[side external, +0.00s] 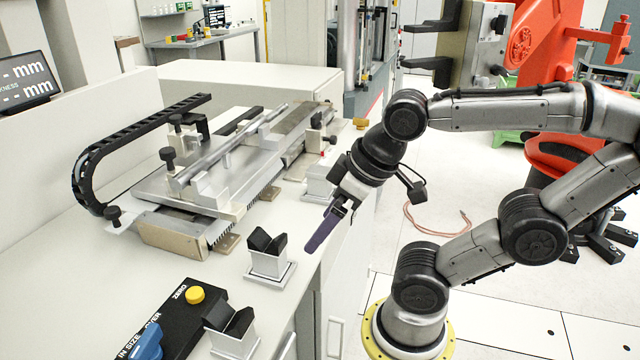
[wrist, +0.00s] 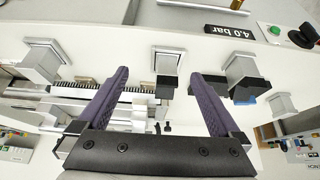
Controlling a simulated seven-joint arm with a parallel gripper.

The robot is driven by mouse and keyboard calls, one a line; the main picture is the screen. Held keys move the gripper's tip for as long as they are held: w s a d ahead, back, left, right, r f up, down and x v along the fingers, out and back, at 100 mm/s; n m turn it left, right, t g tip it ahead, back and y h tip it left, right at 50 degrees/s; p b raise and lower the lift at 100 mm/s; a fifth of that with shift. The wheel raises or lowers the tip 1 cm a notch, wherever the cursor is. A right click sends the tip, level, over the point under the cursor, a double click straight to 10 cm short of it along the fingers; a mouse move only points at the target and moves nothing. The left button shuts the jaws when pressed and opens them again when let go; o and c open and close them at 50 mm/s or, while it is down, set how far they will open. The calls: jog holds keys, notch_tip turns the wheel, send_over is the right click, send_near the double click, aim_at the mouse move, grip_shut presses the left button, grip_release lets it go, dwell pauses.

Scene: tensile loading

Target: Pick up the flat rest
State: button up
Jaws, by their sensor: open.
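My gripper (side external: 314,242) has two dark purple fingers, and in the side view it hangs beside the front edge of the bench. In the wrist view the gripper (wrist: 160,73) is open, with nothing held between its fingers. A pale grey block on a square foot (side external: 318,180), without black jaws, looks like the flat rest. It stands behind my gripper at the bench edge, partly hidden by the wrist. In the wrist view the likely flat rest (wrist: 42,62) is left of the left finger, apart from it. A rest with a black V top (wrist: 168,62) appears between the fingers.
Black V-topped rests (side external: 268,250) (side external: 232,330) stand along the bench edge. A control box with a yellow button (side external: 195,294) and blue knob (side external: 147,343) is at front left. A metal fixture (side external: 215,170) with a cable chain (side external: 95,155) fills the bench middle.

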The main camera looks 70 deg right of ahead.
jog(key=n+g+h, duration=0.5)
jog(key=n+h, duration=0.2)
jog(key=n, duration=1.1)
send_near(319, 171)
jog(key=shift+g, duration=0.4)
jog(key=x, duration=0.7)
jog(key=shift+w+d+f, duration=0.15)
jog(key=shift+w+f, duration=0.05)
jog(key=shift+w, duration=0.1)
jog(key=shift+x, duration=3.1)
jog(key=shift+w+d+r, duration=0.1)
grip_shut()
